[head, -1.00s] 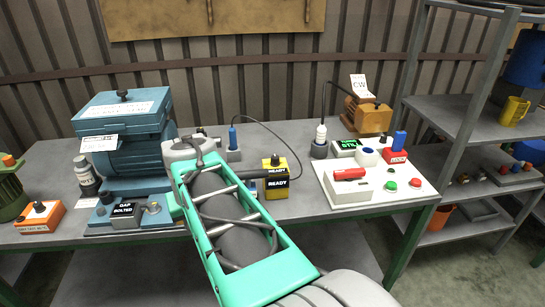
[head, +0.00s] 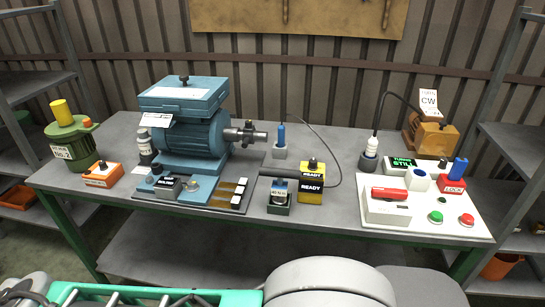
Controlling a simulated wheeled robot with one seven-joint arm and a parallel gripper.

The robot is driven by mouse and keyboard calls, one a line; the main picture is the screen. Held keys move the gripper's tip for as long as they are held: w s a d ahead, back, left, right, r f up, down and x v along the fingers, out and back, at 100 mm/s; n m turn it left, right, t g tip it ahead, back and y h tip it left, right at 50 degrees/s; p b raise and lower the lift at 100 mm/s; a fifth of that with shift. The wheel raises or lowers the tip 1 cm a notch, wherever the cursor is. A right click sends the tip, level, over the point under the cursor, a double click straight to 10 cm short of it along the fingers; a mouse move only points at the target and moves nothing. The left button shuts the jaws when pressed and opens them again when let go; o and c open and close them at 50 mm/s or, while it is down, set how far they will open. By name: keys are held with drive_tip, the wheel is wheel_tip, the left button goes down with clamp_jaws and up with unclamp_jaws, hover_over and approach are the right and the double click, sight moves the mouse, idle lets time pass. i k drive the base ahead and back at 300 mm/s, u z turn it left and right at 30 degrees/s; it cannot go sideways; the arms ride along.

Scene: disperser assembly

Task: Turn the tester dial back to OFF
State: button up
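The yellow tester (head: 312,188) stands on the bench right of centre in the head view. Its black front and top labels read READY. A small dark dial knob (head: 312,163) sits on top of it; its pointer is too small to read. A blue-handled probe (head: 281,134) stands upright in a grey holder behind the tester, with a dark cable looping round to the right. My arm lies low along the bottom edge, well in front of the bench. My gripper's fingers do not show.
A blue motor (head: 190,140) with a shaft stands left of the tester. A small dark-green holder with a jar (head: 279,196) is close beside the tester. A white switch panel (head: 420,212) lies to the right. Bench space in front of the tester is clear.

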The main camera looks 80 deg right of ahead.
sight(312, 166)
drive_tip(key=u, duration=0.05)
drive_tip(key=k, duration=0.65)
drive_tip(key=z, duration=1)
drive_tip(key=i, duration=0.5)
drive_tip(key=u, duration=0.05)
